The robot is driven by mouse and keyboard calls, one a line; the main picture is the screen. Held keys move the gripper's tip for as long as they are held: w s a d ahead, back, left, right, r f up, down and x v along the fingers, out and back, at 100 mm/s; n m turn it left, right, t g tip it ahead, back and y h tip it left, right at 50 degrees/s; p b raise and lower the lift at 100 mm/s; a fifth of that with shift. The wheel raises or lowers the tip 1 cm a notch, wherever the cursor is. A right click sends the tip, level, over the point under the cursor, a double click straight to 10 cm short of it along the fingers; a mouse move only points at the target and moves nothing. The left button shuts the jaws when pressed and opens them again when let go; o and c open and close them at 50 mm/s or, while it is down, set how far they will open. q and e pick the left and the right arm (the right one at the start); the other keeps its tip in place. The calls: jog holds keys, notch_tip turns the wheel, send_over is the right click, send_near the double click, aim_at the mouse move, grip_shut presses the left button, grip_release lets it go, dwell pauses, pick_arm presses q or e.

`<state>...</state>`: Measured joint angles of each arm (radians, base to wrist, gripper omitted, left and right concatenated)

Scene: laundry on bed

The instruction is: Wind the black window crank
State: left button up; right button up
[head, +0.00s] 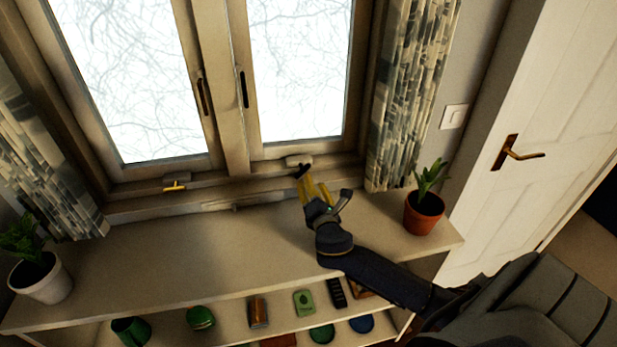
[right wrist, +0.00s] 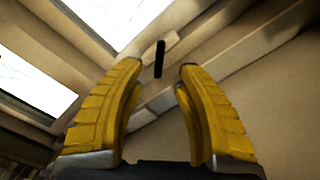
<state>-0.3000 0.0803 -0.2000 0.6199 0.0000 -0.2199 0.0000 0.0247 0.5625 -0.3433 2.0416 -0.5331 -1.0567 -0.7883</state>
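The black window crank (head: 303,171) sits at the bottom of the right window frame, on a pale mount (head: 298,161). In the right wrist view the crank (right wrist: 159,58) is a short dark bar seen just beyond and between the fingertips. My right gripper (head: 316,188) with yellow fingers is open and reaches up to the crank from the front right. The right wrist view shows its two fingers (right wrist: 159,68) apart with nothing held between them. I cannot tell whether a finger touches the crank. My left gripper is in neither view.
A yellow crank (head: 175,186) sits under the left window. Potted plants stand at the left (head: 40,277) and right (head: 424,212) of the shelf top (head: 190,258). Curtains hang on both sides. The shelf top between the pots is mostly clear. A white door (head: 535,130) is at right.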

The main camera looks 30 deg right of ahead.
jog(key=shift+v, duration=1.65)
jog(key=shift+c, duration=0.2)
